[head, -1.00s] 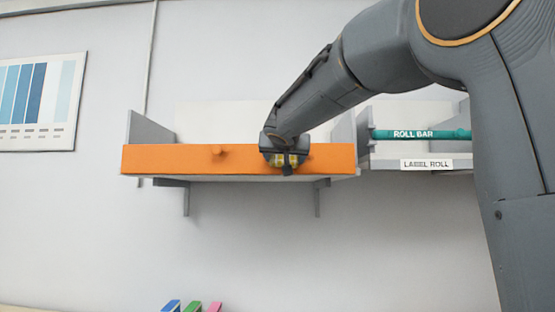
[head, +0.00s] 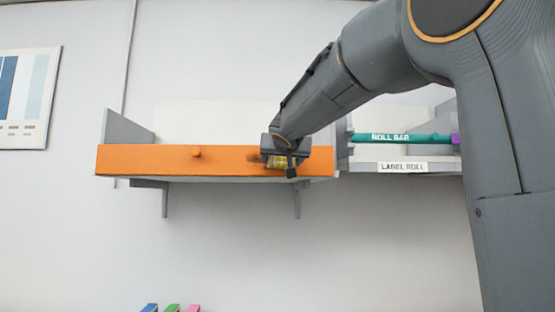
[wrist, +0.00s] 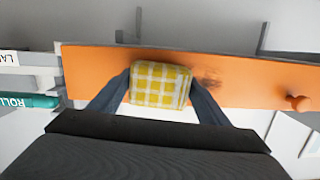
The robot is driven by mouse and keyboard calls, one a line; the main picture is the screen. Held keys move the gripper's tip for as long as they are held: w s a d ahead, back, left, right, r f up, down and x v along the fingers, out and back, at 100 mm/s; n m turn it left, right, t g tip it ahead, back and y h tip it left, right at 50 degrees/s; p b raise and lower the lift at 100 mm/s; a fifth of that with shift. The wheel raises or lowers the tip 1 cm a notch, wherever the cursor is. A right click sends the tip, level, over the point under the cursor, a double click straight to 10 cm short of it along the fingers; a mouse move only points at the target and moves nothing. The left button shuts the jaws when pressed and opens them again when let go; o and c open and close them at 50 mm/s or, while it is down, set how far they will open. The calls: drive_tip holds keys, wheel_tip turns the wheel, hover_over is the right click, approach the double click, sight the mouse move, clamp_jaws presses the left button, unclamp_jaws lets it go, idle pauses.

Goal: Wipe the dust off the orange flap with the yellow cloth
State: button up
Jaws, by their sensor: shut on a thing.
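The orange flap (head: 140,160) is a long front board on a grey wall shelf, with a round orange knob (head: 196,152). My gripper (head: 287,160) is at the right part of the flap, shut on the yellow cloth (head: 277,162). In the wrist view the cloth (wrist: 160,84) is yellow and white checked, held between both fingers, and lies over the flap's face (wrist: 250,80). I cannot tell whether it presses on the flap. A brown dust patch (wrist: 208,78) shows beside the cloth, between it and the knob (wrist: 299,103).
Right of the flap is a shelf with a green roll bar (head: 400,138) and a label reading "LABEL ROLL" (head: 403,167). Grey brackets (head: 164,199) hold the flap's shelf. Several coloured items (head: 170,307) stand low down. A striped chart (head: 22,98) hangs at left.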

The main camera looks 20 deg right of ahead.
sight(269, 157)
drive_tip(key=shift+s+d+p, duration=0.2)
drive_tip(key=shift+d+p, duration=0.1)
drive_tip(key=shift+d, duration=0.45)
drive_tip(key=shift+s+d+p, duration=0.2)
drive_tip(key=shift+d+p, duration=0.1)
drive_tip(key=shift+d, duration=0.4)
drive_tip(key=shift+s+d, duration=0.1)
drive_tip(key=shift+d, duration=0.25)
drive_tip(key=shift+w+a+f+b, duration=0.1)
drive_tip(key=shift+w+a+b, duration=0.1)
drive_tip(key=shift+a+b, duration=0.4)
drive_tip(key=shift+w+a+f+b, duration=0.1)
drive_tip(key=shift+w+a+b, duration=0.05)
drive_tip(key=shift+a+b, duration=0.4)
drive_tip(key=shift+w+a+r+b, duration=0.15)
drive_tip(key=shift+w+a+b, duration=0.1)
drive_tip(key=shift+a+b, duration=0.65)
drive_tip(key=a+b, duration=0.1)
drive_tip(key=w+a+b, duration=0.1)
drive_tip(key=shift+a+b, duration=0.1)
drive_tip(key=shift+b, duration=0.25)
drive_tip(key=shift+w+a+b, duration=0.15)
drive_tip(key=shift+a+b, duration=0.35)
drive_tip(key=shift+a, duration=0.1)
